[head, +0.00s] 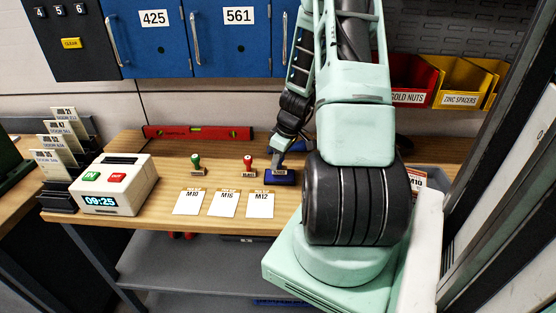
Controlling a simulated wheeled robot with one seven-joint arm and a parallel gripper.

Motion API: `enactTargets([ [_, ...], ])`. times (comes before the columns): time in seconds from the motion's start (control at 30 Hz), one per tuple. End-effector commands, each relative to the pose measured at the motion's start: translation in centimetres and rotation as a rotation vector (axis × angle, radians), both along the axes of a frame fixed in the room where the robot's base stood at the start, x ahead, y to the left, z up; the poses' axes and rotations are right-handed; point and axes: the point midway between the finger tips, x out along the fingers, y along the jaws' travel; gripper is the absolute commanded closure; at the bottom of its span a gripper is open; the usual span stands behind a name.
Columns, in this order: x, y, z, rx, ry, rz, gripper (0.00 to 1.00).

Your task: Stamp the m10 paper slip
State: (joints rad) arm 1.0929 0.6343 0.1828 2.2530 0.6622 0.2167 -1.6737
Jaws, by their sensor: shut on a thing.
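The m10 paper slip (189,203) lies flat on the wooden bench, leftmost in a row with the M16 slip (223,205) and the M12 slip (260,206). No stamp mark can be made out on it at this size. A green-handled stamp (197,164) and a red-handled stamp (248,165) stand upright behind the slips. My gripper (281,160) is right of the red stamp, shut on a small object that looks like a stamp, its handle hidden. That object is at a dark blue ink pad (286,180); I cannot tell whether they touch.
A time clock (113,185) reading 09:25 and a card rack (62,160) stand at the left. A red spirit level (198,133) lies along the back. Yellow bins (462,82) hang at the right. My arm covers the bench's right part. Bench around the left stamp is clear.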

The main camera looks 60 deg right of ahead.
Motion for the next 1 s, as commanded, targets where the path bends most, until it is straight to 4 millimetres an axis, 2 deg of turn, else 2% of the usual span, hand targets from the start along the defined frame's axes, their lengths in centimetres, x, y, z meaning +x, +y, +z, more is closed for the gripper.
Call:
enactTargets([
  [1.0,0.0,0.0,-0.96,0.0,0.0,-0.001,0.88],
])
